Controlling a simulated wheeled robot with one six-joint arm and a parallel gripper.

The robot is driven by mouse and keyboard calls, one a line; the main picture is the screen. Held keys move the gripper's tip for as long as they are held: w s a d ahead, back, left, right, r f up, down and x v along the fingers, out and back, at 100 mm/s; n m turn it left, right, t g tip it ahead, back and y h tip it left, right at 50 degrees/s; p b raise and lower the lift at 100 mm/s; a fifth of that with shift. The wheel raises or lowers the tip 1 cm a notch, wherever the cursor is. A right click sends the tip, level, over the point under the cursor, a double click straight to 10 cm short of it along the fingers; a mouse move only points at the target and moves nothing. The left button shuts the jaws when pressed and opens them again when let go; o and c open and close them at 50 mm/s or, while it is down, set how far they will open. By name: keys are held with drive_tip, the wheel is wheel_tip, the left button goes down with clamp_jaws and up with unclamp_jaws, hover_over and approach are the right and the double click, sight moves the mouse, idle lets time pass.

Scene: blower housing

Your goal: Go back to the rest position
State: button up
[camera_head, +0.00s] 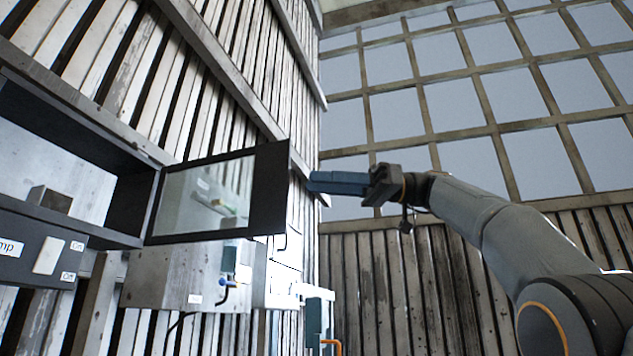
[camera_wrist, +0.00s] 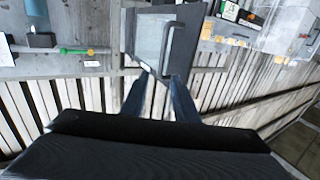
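My gripper (camera_head: 312,182) is at the end of my arm, which reaches in from the right in the head view. Its blue fingers point left towards an open cabinet door (camera_head: 270,190) with a window, and a small gap shows between them and the door's edge. A framed window panel with a handle (camera_wrist: 168,45) shows beyond the fingertips. I cannot tell the exact distance to it.
An open dark cabinet (camera_head: 75,125) is on the left wall. Below the door are a grey box (camera_head: 165,275) and a blue valve-like part (camera_head: 228,262). A blue post with an orange hook (camera_head: 318,325) stands low in the middle. The space around my arm looks clear.

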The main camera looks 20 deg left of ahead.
idle(0.4)
drive_tip(key=w+d+f+m+t, duration=0.1)
drive_tip(key=w+f+m+t, duration=0.8)
drive_tip(key=w+f+m, duration=0.6)
drive_tip(key=d+f+m+t+h, duration=0.1)
drive_tip(key=d+f+m+h, duration=0.3)
drive_tip(key=f, duration=0.7)
drive_tip(key=w+d+f+t+h, duration=0.1)
drive_tip(key=d+f, duration=0.5)
drive_tip(key=f, duration=0.5)
drive_tip(key=d+f+m+t+h, duration=0.1)
drive_tip(key=d+f+m+h, duration=0.3)
drive_tip(key=f, duration=0.7)
drive_tip(key=s+d+f+g+h, duration=0.1)
drive_tip(key=s+d+f+h, duration=0.2)
drive_tip(key=s+d+f, duration=0.8)
drive_tip(key=s+d+f+g+h, duration=0.1)
drive_tip(key=s+d+f+h, duration=0.2)
drive_tip(key=s+d+f, duration=0.7)
drive_tip(key=s+f, duration=0.6)
drive_tip(key=s, duration=0.2)
drive_tip(key=shift+d+f+m+h, duration=0.3)
drive_tip(key=shift+d+f+h, duration=0.1)
